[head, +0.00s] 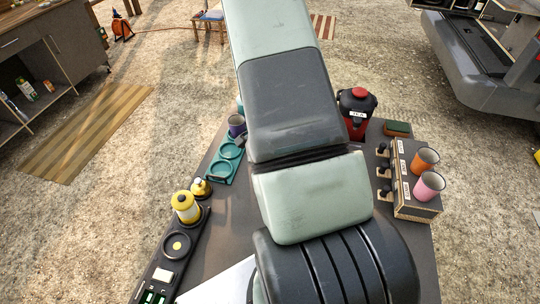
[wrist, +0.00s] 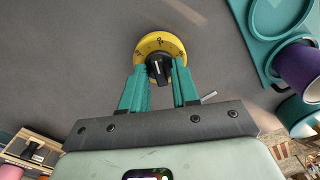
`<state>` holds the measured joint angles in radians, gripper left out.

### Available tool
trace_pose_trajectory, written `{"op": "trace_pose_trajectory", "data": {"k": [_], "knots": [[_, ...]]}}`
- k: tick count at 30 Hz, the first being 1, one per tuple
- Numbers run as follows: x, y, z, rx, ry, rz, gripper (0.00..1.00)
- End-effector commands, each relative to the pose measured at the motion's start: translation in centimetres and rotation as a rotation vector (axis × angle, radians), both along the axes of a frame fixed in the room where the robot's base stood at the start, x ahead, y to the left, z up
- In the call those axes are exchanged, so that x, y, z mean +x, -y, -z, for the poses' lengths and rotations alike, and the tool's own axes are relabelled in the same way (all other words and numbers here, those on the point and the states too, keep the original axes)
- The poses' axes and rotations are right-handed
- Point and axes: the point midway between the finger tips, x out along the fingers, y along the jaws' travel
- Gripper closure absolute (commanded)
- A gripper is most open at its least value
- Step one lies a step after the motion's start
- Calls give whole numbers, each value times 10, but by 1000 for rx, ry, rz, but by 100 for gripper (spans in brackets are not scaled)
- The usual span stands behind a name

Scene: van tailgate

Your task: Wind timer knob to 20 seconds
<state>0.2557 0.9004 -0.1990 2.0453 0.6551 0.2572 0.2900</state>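In the wrist view the timer (wrist: 150,43) is a round yellow dial with dark marks along its rim. Its black knob (wrist: 158,69) sits at the centre, with a pale pointer mark on it. My gripper (wrist: 160,72) has teal fingers standing apart on either side of the knob. The fingertips overlap the lower part of the dial in the picture; I cannot tell whether they touch the knob. The dial numbers are too small to read. In the head view my arm hides the timer and the gripper.
In the wrist view, a purple cup (wrist: 300,68) and a teal holder (wrist: 262,45) stand at right.

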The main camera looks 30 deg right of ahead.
Motion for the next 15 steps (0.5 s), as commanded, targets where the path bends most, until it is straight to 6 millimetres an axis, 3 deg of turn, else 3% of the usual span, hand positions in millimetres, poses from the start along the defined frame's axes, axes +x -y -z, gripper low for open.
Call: {"op": "trace_pose_trajectory", "data": {"k": [5, 15], "knots": [[0, 0, -4, -1, 1, -1, 70], [1, 0, -38, 0, 2, -2, 70]]}}
